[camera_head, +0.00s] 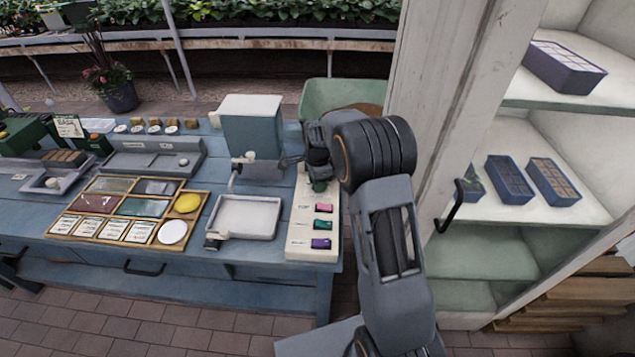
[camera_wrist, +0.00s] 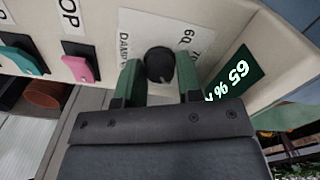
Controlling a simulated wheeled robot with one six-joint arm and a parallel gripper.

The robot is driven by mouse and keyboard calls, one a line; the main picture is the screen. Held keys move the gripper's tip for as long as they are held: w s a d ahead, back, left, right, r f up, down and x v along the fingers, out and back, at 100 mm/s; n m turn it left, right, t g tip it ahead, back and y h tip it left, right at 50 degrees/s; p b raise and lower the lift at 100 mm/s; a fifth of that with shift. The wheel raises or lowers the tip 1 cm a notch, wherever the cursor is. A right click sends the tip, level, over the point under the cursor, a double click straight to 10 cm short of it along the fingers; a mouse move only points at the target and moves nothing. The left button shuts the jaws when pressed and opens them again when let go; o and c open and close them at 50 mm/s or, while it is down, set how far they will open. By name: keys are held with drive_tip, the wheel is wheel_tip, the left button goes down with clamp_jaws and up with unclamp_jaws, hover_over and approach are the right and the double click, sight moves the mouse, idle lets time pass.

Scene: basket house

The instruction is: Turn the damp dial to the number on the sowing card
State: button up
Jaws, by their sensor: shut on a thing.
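The damp dial is a round black knob (camera_wrist: 160,64) on a pale plate marked "DAMP" in the wrist view. My gripper (camera_wrist: 159,82) is shut on it, with one green finger at each side. A dark green readout (camera_wrist: 229,77) beside it seems to show 65 % in white, turned in the picture. In the head view my gripper (camera_head: 318,180) is at the far end of the cream control panel (camera_head: 299,230), and the dial is hidden there. A white card (camera_head: 68,126) with small print stands at the bench's left; it may be the sowing card, but its number is unreadable.
Pink (camera_head: 323,208), green (camera_head: 321,225) and purple (camera_head: 320,243) switches sit on the panel near the dial. A grey tray (camera_head: 243,218) and blue-grey box (camera_head: 250,125) stand left of it. A white cabinet (camera_head: 445,150) with an open front rises close to my arm's right.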

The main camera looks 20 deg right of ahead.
drive_tip(key=shift+m, duration=0.9)
drive_tip(key=o, duration=0.9)
wheel_tip(320, 180, up, 14)
drive_tip(key=shift+f, duration=0.1)
idle(0.5)
